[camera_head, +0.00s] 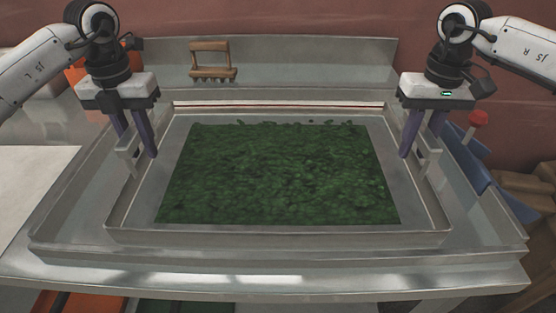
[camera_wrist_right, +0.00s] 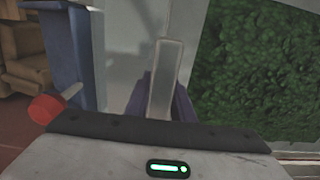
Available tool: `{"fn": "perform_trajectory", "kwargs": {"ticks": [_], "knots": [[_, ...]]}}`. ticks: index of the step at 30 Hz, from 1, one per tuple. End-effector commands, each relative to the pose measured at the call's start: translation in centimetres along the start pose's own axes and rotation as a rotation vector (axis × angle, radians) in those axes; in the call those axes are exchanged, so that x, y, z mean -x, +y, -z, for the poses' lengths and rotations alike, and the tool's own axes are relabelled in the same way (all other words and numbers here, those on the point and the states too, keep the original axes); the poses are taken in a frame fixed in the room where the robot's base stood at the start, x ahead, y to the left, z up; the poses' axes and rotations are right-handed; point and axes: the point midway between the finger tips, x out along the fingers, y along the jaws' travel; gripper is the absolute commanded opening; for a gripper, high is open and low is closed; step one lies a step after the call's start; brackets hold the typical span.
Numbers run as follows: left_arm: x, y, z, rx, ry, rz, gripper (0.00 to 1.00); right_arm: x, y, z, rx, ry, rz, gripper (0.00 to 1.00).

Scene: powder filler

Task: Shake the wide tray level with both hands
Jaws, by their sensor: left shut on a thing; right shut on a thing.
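The wide tray (camera_head: 280,236) is a shallow grey metal pan in the middle of the head view. A bed of dark green leafy material (camera_head: 280,175) covers most of its floor, with a few loose bits along the far edge. My left gripper (camera_head: 142,152) is shut on the tray's left handle (camera_head: 126,160). My right gripper (camera_head: 413,152) is shut on the tray's right handle (camera_head: 424,163). In the right wrist view the handle (camera_wrist_right: 166,78) stands between the purple fingers, with the green material (camera_wrist_right: 258,70) to the right. The fingertips are partly hidden there.
The tray sits within a larger metal frame (camera_head: 290,277). A wooden brush-like tool (camera_head: 211,60) rests against the back panel. At right are a blue part (camera_head: 490,180) with a red knob (camera_head: 478,118) and brown boxes (camera_head: 530,190). A pale surface (camera_head: 30,180) is at left.

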Motion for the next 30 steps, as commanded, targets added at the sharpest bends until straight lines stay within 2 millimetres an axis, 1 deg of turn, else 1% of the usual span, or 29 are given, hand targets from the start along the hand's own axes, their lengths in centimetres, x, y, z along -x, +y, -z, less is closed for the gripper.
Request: {"fn": "perform_trajectory", "kwargs": {"ticks": [23,24,30], "knots": [[0.13,0.1,-0.03,0.002,-0.001,-0.001,0.0,0.14,0.16,0.03,-0.004,0.001,-0.002,0.0],[0.56,0.05,-0.15,0.001,-0.008,0.002,0.0,0.58,0.09,0.17,-0.004,0.008,0.001,0.0],[0.81,0.06,-0.14,0.001,-0.008,0.002,0.0,0.82,0.1,0.16,-0.004,0.007,0.001,0.0]]}}
